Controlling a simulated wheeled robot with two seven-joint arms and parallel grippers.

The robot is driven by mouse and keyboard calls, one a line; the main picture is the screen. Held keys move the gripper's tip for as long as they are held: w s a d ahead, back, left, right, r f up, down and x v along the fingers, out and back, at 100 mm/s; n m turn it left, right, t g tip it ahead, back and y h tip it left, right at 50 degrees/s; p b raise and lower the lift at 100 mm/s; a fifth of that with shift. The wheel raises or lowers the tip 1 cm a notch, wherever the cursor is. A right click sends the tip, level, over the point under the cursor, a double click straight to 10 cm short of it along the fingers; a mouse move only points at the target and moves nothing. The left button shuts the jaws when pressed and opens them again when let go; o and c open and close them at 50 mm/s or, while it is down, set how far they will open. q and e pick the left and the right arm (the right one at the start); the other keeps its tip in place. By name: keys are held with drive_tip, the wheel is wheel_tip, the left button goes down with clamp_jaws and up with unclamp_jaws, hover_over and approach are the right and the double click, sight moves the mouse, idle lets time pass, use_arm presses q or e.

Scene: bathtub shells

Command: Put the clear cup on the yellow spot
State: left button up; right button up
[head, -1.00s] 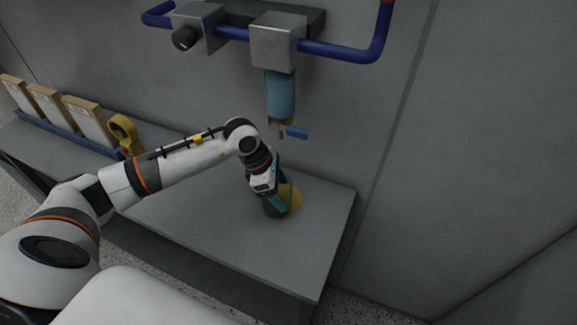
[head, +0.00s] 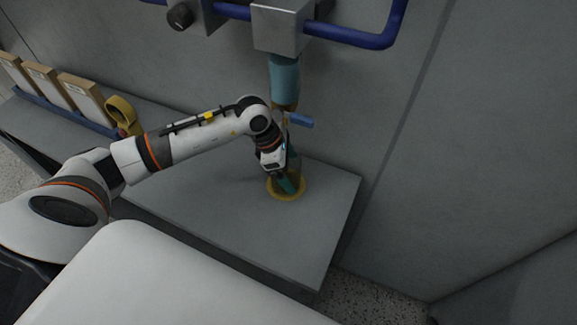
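The yellow spot (head: 301,194) lies on the grey table under the blue-green nozzle, and I see it as a ring around the gripper's tip. My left gripper (head: 287,186) points down over the spot, at or just above the table. The clear cup (head: 296,172) is see-through and hard to make out; it appears at the fingers, standing over the spot. The arm hides much of it. I cannot tell whether the fingers are shut on it or whether it touches the table. My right gripper is not in view.
The nozzle (head: 285,80) with a blue lever (head: 300,121) hangs from the wall close above the gripper. A yellow tape roll (head: 122,114) and boxes in a blue rack (head: 70,110) stand at the left. The table (head: 240,235) is clear in front.

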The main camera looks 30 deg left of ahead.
use_arm(q)
drive_tip(key=shift+s+r, duration=0.15)
drive_tip(key=shift+r, duration=0.05)
drive_tip(key=shift+r+p, duration=0.2)
drive_tip(key=shift+p, duration=0.1)
drive_tip(key=shift+a+r, duration=0.15)
drive_tip(key=shift+r, duration=0.1)
drive_tip(key=b+v, duration=0.2)
drive_tip(key=v, duration=0.9)
drive_tip(key=shift+b, duration=0.4)
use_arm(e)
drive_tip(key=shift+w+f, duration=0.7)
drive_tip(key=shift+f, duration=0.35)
use_arm(q)
drive_tip(key=shift+s, duration=0.1)
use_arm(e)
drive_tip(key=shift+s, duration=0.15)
